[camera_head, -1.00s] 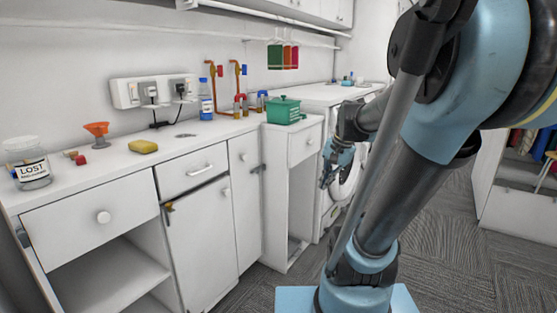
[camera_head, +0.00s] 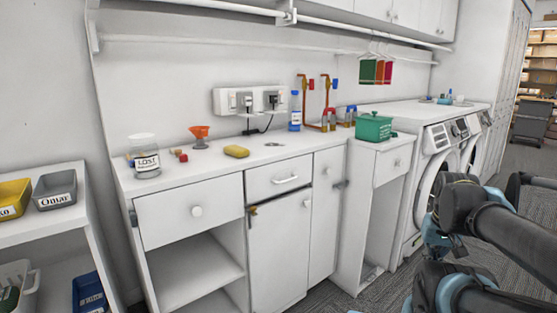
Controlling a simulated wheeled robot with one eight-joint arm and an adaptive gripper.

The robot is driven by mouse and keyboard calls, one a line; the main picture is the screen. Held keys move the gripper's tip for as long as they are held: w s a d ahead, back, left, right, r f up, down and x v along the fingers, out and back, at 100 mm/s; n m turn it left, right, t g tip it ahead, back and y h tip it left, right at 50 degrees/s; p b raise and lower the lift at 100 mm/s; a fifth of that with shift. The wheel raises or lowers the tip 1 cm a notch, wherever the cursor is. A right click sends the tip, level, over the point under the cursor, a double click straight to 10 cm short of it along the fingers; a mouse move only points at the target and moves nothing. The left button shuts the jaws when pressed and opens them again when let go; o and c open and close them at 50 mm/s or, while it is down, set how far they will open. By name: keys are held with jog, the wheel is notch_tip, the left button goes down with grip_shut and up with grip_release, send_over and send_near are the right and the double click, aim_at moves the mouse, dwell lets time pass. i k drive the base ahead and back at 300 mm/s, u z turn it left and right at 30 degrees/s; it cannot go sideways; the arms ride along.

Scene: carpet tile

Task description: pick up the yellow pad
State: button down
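The yellow pad (camera_head: 236,151) lies flat on the white counter (camera_head: 205,171), close to its front edge, above the gap between the left drawer and the middle drawer. My arm is at the lower right, in front of the washing machines and well apart from the pad. My gripper (camera_head: 436,243) appears as a small blue and dark part by the arm, partly covered by my arm links. Its fingers are too small and hidden to tell whether they are open or shut.
Left of the pad stand an orange funnel (camera_head: 200,136) and a glass jar labelled LOST (camera_head: 145,158). A blue-labelled bottle (camera_head: 295,113) and a green box (camera_head: 373,127) stand to the right. A low shelf with bins (camera_head: 54,190) is at far left.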

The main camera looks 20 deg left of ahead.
aim_at(235, 151)
jog(key=k, duration=1)
jog(key=u, duration=0.8)
jog(key=i, duration=1.3)
jog(key=u, duration=0.6)
